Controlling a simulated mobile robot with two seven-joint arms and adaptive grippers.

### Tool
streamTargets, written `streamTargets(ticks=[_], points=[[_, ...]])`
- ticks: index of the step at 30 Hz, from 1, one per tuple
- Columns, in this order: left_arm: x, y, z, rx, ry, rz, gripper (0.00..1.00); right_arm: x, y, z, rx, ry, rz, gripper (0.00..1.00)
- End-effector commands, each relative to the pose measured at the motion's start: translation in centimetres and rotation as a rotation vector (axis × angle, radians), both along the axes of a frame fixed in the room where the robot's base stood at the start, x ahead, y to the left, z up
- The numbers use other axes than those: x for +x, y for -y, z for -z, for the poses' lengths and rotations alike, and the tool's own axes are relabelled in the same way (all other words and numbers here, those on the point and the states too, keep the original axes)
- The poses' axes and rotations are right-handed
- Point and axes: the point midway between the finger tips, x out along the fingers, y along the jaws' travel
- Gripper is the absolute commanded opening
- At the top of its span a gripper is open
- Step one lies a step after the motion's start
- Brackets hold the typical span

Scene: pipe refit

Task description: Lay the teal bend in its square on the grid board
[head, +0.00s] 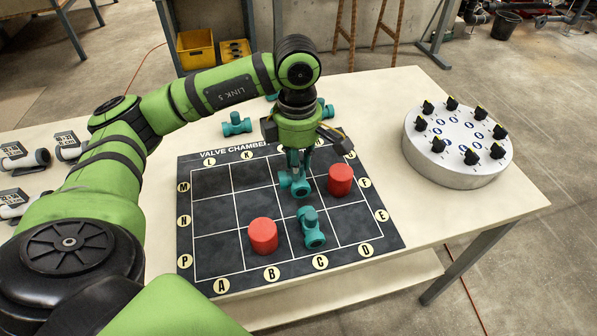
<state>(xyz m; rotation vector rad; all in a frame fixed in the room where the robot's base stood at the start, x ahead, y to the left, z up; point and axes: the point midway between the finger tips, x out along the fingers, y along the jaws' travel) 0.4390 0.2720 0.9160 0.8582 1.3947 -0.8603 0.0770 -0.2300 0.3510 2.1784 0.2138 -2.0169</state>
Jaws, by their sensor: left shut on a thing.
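The dark grid board (216,183) lies on the table, with white lines and lettered round labels along its edges. My left gripper (296,168) points down over the board's middle columns, shut on a teal pipe piece (299,187), which looks like the teal bend. The gripper partly hides the piece, and I cannot tell whether it touches the board. Another teal fitting (311,228) lies on the board nearer the front. A red cylinder (262,236) stands to its left and a second red cylinder (340,180) to its upper right. My right gripper is not in view.
A teal fitting (236,124) lies on the table (376,110) behind the board; more teal parts are partly hidden by my arm. A round panel with black knobs (456,150) stands at the right. Grey pipe parts (25,160) lie at the left.

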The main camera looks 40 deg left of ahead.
Motion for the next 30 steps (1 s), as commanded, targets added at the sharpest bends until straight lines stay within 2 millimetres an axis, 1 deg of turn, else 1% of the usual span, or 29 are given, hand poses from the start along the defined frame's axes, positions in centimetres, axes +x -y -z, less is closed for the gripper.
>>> streamTargets(ticks=[2,4,10,14,19,22,23,24,25,30], points=[[-0.1,0.3,0.3,0.0,-0.001,0.001,0.0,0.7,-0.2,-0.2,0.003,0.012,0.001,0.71],[-0.1,0.4,1.1,0.001,-0.005,-0.001,0.0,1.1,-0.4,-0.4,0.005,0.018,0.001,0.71],[-0.1,0.3,3.8,0.0,-0.003,-0.001,0.0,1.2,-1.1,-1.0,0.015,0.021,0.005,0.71],[0.0,0.3,4.2,0.0,0.001,0.0,0.0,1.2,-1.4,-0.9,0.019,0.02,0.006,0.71],[-0.1,0.3,4.2,0.0,0.001,0.0,0.0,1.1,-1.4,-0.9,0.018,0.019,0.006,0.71],[-0.1,0.3,4.6,0.0,0.001,0.0,0.0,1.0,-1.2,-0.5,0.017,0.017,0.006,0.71],[-0.1,0.3,4.6,0.0,0.001,0.0,0.28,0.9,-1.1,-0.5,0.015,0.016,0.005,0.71],[-0.1,0.3,4.5,0.0,0.001,0.0,0.44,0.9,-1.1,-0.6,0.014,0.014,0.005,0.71],[-0.1,0.3,4.5,0.001,0.0,0.0,0.48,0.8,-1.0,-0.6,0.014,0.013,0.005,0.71],[-0.1,0.3,4.4,0.001,0.0,0.0,0.48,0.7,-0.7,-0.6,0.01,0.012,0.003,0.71]])
